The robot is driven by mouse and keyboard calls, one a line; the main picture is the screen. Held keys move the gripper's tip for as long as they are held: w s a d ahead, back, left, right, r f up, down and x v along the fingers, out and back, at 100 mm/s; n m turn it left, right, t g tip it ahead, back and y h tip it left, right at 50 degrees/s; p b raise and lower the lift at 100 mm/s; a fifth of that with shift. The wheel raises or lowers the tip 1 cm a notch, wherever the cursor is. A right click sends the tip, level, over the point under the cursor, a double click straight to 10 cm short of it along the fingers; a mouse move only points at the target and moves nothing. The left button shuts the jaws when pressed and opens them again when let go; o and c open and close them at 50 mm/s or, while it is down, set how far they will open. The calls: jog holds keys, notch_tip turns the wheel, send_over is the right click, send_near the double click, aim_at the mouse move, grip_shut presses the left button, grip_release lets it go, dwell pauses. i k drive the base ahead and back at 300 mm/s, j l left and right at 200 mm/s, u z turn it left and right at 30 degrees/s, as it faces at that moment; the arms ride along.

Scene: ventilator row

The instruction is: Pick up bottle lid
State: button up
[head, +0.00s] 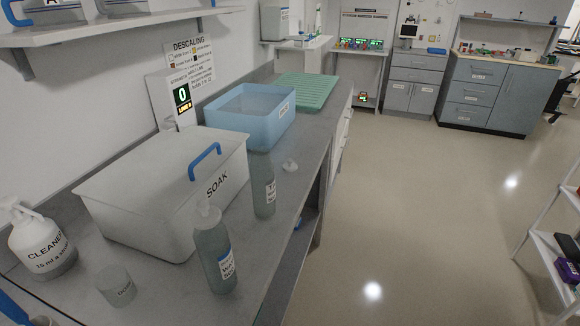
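A small white bottle lid (290,165) with a raised middle lies on the grey counter (290,205), near its front edge. Just left of it stands an upright grey-green bottle (263,190) with a partly readable label and no cap visible on top. A second upright bottle (214,255) with a white and blue label stands nearer and has a pale cap on it. My gripper is not in view.
A white SOAK box (150,190) with a blue lid handle stands left of the bottles. A blue tub (250,130) and a green ribbed mat (305,88) lie beyond. A CLEANER bottle (40,240) and clear cup (116,287) are nearer.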

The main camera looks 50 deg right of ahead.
aim_at(289, 166)
jog(key=i+l, duration=0.1)
jog(key=l, duration=0.25)
jog(key=i+l, duration=0.15)
jog(key=l, duration=0.2)
jog(key=i+l, duration=0.1)
jog(key=l, duration=0.2)
jog(key=i+l, duration=0.15)
jog(key=l, duration=0.2)
